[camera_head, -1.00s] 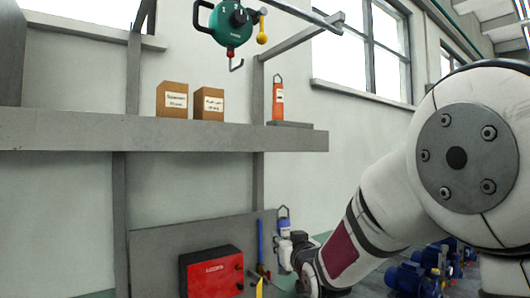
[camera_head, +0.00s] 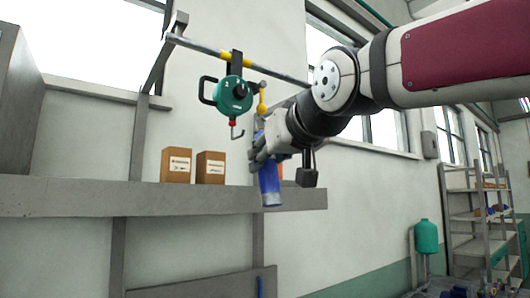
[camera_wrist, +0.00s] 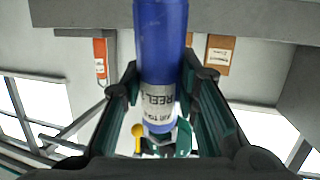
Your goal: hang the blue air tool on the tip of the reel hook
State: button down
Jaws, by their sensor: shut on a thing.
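The blue air tool (camera_head: 269,186) hangs down from my gripper (camera_head: 262,152) in the head view, in front of the shelf edge. In the wrist view the tool (camera_wrist: 161,45) stands between both fingers of my gripper (camera_wrist: 160,88), which is shut on it; a pale label shows on its body. The reel hook (camera_head: 237,132) is a small grey hook below the green reel (camera_head: 232,93), left of my gripper and apart from the tool. The tool's top end is hidden by my gripper in the head view.
A yellow piece (camera_head: 262,103) hangs beside the reel, close above my gripper. A rail (camera_head: 210,50) runs above. Two brown boxes (camera_head: 210,167) stand on the grey shelf (camera_head: 130,199). An orange item (camera_wrist: 101,55) shows in the wrist view.

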jog(key=shift+s+d+r, duration=0.1)
jog(key=shift+s+r, duration=0.15)
jog(key=shift+r, duration=0.05)
jog(key=a+b+x, duration=0.1)
jog(key=a+x, duration=0.1)
jog(key=x, duration=0.8)
jog(key=shift+s, duration=0.45)
dwell(0.7)
jog(key=shift+a, duration=0.1)
dwell(0.4)
jog(key=c, duration=1.2)
grip_release()
jog(key=shift+o, duration=0.2)
jog(key=shift+f, duration=0.2)
jog(key=v, duration=1.2)
jog(key=shift+r, duration=0.15)
